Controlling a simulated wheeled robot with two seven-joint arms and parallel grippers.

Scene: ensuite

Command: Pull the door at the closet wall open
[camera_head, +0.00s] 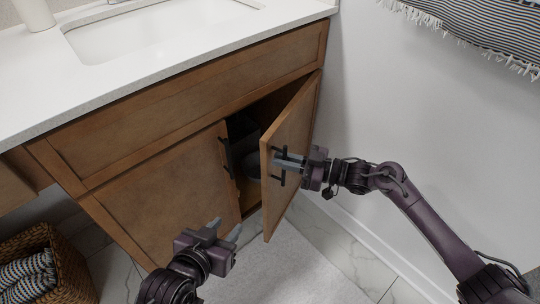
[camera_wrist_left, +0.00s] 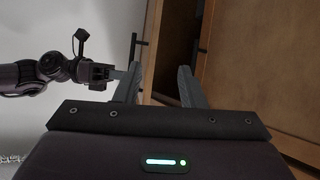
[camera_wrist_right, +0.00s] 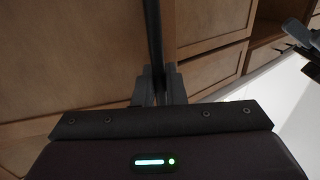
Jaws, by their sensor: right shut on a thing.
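The brown wooden cabinet door (camera_head: 298,125) beside the white wall stands partly open, swung outward. Its black bar handle (camera_head: 283,179) also shows in the right wrist view (camera_wrist_right: 154,35). My right gripper (camera_head: 285,161) is shut on this handle, with its fingers on either side of the bar. My left gripper (camera_head: 228,229) is open and empty, low in front of the other, closed cabinet door (camera_head: 170,205). In the left wrist view its two fingers (camera_wrist_left: 158,85) stand apart with nothing between them.
The dark cabinet interior (camera_head: 245,130) shows between the doors, with a dark object inside. The white counter and sink (camera_head: 150,30) are above. A wicker basket (camera_head: 70,260) with striped towels stands at lower left. A white wall (camera_head: 420,120) bounds the right; a striped towel (camera_head: 490,30) hangs there.

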